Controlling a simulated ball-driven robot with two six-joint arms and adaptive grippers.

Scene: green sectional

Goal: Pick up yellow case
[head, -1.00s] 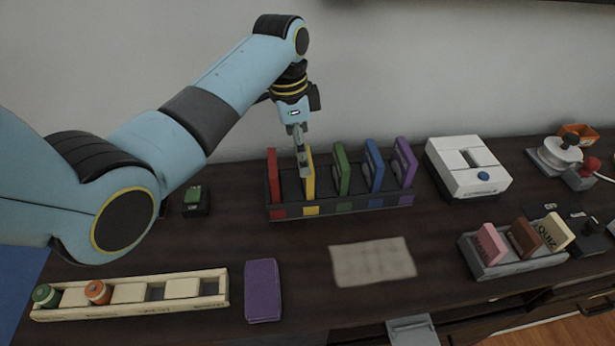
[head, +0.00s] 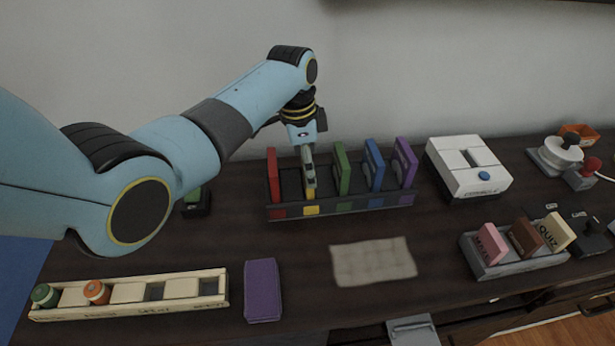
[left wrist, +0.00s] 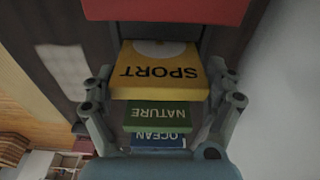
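The yellow case (head: 310,187) stands upright in its slot of the dark rack (head: 345,207), between the red case (head: 273,172) and the green case (head: 342,168). My left gripper (head: 309,170) is down over the yellow case and hides most of it in the head view. In the left wrist view the yellow case (left wrist: 160,75), marked SPORT, lies between the spread fingers (left wrist: 160,92), one at each side edge. The fingers look open; whether the pads touch the case is unclear. My right gripper is not in view.
Blue (head: 373,165) and purple (head: 404,162) cases fill the rack's right side. A white machine (head: 468,167) stands to the right. In front lie a pale cloth (head: 373,262), a purple box (head: 262,290) and a wooden tray (head: 130,295). A small rack (head: 515,259) stands at right.

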